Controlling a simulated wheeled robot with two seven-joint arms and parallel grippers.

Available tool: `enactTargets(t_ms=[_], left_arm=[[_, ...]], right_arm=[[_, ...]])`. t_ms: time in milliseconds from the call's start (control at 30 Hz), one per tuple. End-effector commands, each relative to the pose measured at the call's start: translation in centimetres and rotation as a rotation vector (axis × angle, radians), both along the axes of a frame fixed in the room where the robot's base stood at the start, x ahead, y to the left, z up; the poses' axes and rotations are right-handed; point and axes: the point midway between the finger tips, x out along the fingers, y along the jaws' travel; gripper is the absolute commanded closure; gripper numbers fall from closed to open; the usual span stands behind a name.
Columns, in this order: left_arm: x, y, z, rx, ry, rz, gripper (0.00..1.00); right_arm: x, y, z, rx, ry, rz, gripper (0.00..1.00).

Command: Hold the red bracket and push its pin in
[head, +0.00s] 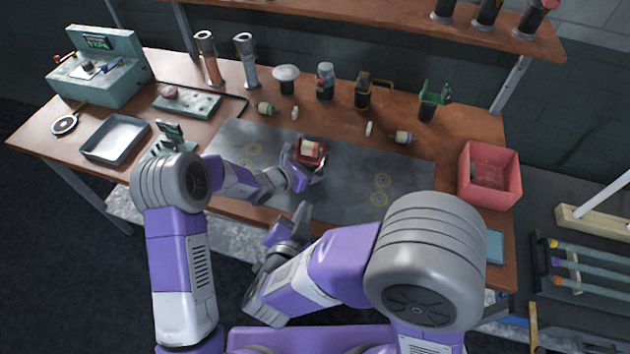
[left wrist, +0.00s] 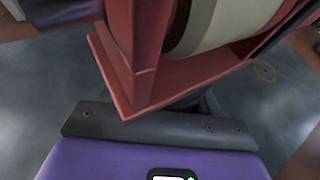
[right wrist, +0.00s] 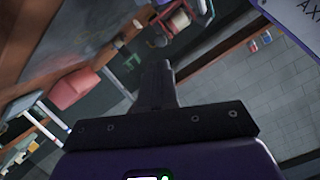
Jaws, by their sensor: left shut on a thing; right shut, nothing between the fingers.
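The red bracket (head: 311,150) is over the grey mat near the middle of the table, with a cream roller (head: 310,148) between its sides. My left gripper (head: 302,166) is shut on it from the near left side. In the left wrist view the bracket (left wrist: 125,70) fills the top, close against the gripper, with the roller (left wrist: 215,25) in it. My right gripper (head: 302,213) is shut and empty at the table's front edge, apart from the bracket. Its closed fingers (right wrist: 155,85) show in the right wrist view, with the bracket (right wrist: 178,20) beyond. I cannot make out the pin clearly.
The grey mat (head: 350,195) is mostly bare right of the bracket. Small bottles and white pieces lie along its back edge. A pink bin (head: 489,174) stands at right, a metal tray (head: 115,138) and green machine (head: 100,72) at left. Jars stand behind.

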Motion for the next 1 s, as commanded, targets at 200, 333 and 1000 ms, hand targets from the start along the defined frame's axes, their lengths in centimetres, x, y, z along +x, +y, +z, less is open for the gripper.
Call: enactTargets(t_ms=[200, 333, 1000], left_arm=[[0.0, 0.0, 0.0, 0.0, 0.0, 0.0, 0.86], [0.0, 0.0, 0.0, 0.0, 0.0, 0.0, 0.86], [0.0, 0.0, 0.0, 0.0, 0.0, 0.001, 0.86]], right_arm=[[-1.3, 0.7, -0.2, 0.337, -0.129, -0.118, 1.0], [-2.0, 1.0, -0.2, 0.54, -0.209, -0.184, 1.0], [-3.5, 1.5, -0.2, 0.964, -0.382, -0.298, 1.0]])
